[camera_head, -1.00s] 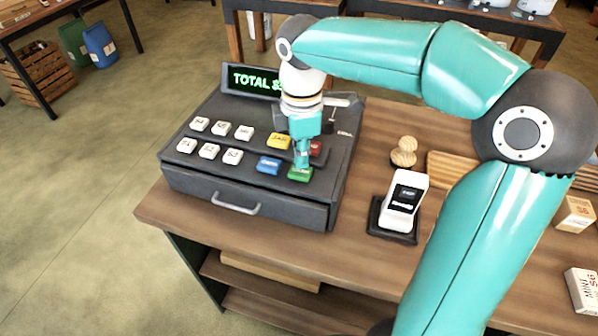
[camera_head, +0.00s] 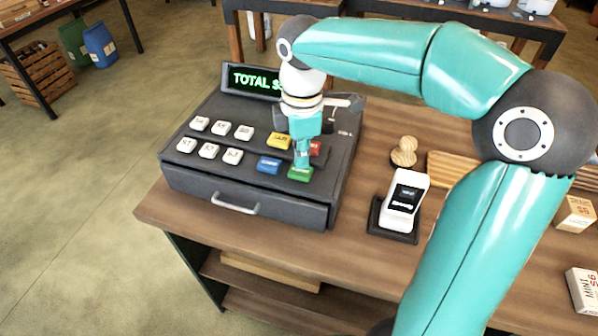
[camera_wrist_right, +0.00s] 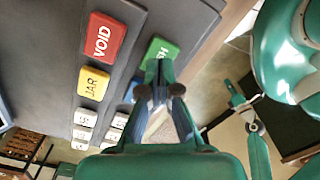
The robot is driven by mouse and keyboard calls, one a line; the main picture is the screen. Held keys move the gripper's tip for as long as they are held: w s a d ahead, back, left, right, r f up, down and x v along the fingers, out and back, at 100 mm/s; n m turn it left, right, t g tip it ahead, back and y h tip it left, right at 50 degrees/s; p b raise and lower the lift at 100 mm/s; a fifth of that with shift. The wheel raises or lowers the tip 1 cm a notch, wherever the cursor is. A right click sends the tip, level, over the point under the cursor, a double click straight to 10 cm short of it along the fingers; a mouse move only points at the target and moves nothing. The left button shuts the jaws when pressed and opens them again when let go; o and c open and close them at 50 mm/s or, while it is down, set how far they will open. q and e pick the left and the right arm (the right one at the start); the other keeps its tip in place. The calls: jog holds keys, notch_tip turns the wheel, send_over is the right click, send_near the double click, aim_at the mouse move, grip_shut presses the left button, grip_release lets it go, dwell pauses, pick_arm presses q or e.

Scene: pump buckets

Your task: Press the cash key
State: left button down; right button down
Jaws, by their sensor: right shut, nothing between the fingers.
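The cash register (camera_head: 200,172) stands on the wooden counter with its sloped key panel facing up. The cash key is the green key (camera_head: 300,174) at the front right of the panel; it also shows in the wrist view (camera_wrist_right: 160,50) with the letters "SH" visible. My right gripper (camera_head: 301,165) is shut and empty, pointing down over the green key. In the wrist view its fingertips (camera_wrist_right: 158,76) overlap the key's near edge and hide part of it. I cannot tell whether they touch it. My left gripper is not in view.
Near the green key are a blue key (camera_head: 268,165), a yellow key (camera_head: 279,141) and a red VOID key (camera_wrist_right: 102,40). Several white keys lie farther left. The display (camera_head: 252,80) reads "TOTAL $", partly hidden by my arm. A card terminal (camera_head: 403,200) stands right of the register.

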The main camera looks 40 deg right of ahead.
aim_at(301, 171)
jog(key=shift+f+b, duration=0.8)
jog(key=shift+f, duration=0.35)
jog(key=shift+r, duration=0.15)
dwell(0.4)
notch_tip(301, 171, up, 7)
jog(key=p, duration=0.6)
jog(key=shift+p, duration=0.3)
dwell(0.3)
